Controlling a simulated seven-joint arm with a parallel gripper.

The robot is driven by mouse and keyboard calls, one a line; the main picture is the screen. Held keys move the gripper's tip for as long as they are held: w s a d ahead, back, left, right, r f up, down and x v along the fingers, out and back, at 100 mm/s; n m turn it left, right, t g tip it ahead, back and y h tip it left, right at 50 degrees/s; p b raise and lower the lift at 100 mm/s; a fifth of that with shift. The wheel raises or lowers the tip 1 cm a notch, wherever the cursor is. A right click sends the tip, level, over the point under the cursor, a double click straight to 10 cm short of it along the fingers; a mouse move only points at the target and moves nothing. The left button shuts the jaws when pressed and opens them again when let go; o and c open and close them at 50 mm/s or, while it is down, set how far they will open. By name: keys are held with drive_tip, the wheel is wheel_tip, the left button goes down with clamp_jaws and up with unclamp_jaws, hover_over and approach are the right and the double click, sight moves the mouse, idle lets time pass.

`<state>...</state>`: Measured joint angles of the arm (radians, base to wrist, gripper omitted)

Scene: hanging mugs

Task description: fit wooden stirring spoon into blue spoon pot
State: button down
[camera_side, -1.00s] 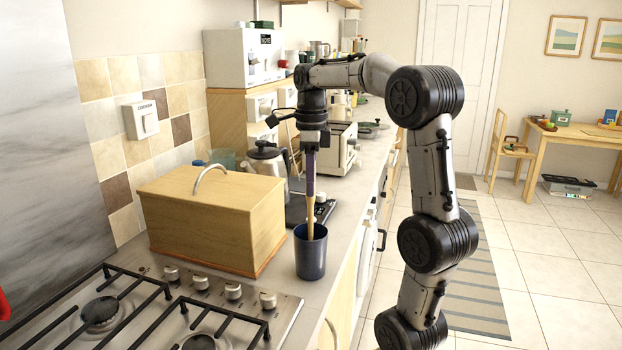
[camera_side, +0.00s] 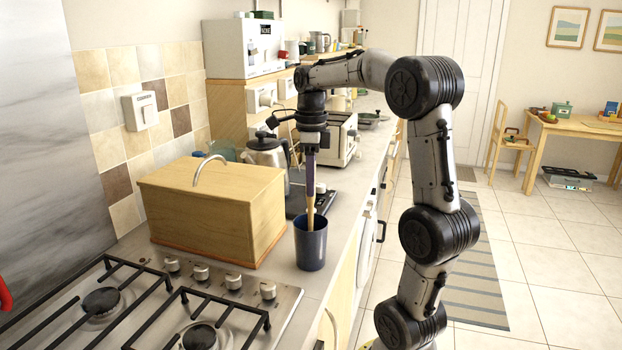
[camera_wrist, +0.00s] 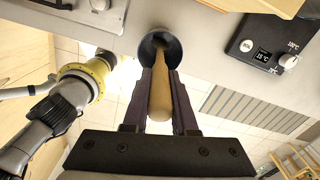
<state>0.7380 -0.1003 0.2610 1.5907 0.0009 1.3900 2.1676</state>
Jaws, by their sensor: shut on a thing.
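The blue spoon pot (camera_side: 311,250) stands upright on the counter, right of the wooden box. My gripper (camera_side: 310,190) points straight down above the pot and is shut on the wooden stirring spoon (camera_side: 310,215). The spoon is close to upright, and its lower part is inside the pot's mouth, hidden by the wall. In the wrist view the spoon (camera_wrist: 160,95) lies between both fingers, and its far end goes into the dark opening of the pot (camera_wrist: 172,47). Whether the spoon touches the pot's bottom cannot be seen.
A wooden box (camera_side: 210,212) with a metal handle stands close left of the pot. A gas hob (camera_side: 190,310) is in front. The counter's edge is close on the right.

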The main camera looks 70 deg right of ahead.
drive_tip(key=c, duration=0.6)
unclamp_jaws()
drive_tip(key=shift+f, duration=0.1)
drive_tip(key=shift+c, duration=0.2)
wheel_tip(320, 180, up, 14)
drive_tip(key=shift+f, duration=0.1)
